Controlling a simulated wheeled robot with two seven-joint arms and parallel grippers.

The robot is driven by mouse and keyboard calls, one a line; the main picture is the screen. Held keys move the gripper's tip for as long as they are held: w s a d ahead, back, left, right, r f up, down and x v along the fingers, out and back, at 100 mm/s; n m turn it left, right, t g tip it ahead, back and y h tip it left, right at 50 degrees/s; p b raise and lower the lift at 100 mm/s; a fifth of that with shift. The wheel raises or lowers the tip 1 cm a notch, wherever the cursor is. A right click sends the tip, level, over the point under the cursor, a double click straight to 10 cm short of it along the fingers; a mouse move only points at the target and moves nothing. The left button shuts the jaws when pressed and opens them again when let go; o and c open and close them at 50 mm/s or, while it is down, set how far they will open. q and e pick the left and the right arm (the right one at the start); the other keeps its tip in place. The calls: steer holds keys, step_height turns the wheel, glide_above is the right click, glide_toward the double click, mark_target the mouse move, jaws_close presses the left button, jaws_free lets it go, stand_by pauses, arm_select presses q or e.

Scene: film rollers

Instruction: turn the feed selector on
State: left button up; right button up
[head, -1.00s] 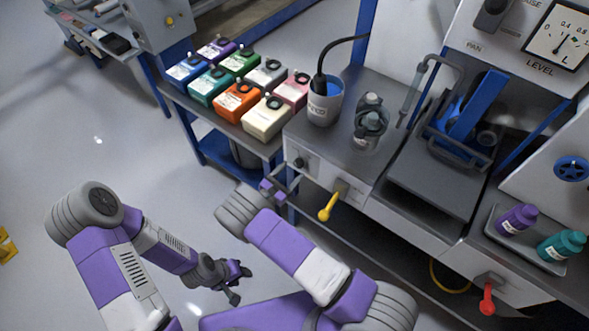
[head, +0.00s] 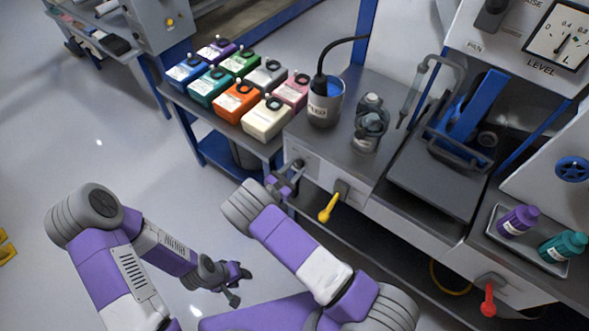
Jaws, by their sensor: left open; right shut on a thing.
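The feed selector (head: 299,163) is a small dark knob on the front panel at the left end of the grey machine. My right gripper (head: 296,172) is at the knob with its fingers shut on it; the fingers and wrist partly hide it, and I cannot tell which way the knob points. My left gripper (head: 238,284) is open and empty, low over the floor to the left, well apart from the machine.
A yellow lever (head: 328,208) sits on the front panel just right of my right gripper, and a red lever (head: 487,298) is further right. A rack (head: 214,124) with several coloured ink containers stands left of the machine. A cup (head: 324,102) stands above on its top.

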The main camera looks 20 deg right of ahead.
steer(key=shift+m, duration=0.3)
steer(key=m+b, duration=0.2)
steer(key=m, duration=0.3)
steer(key=shift+a+m, duration=0.1)
steer(key=shift+m, duration=0.2)
steer(key=m+b, duration=0.2)
steer(key=m, duration=0.3)
steer(key=shift+w+r+m, duration=0.1)
steer(key=shift+m, duration=0.2)
steer(key=o, duration=1.1)
steer(key=shift+c, duration=0.2)
steer(key=p+v, duration=0.1)
steer(key=v, duration=0.6)
steer(key=shift+s+a, duration=0.2)
steer(key=shift+a, duration=0.05)
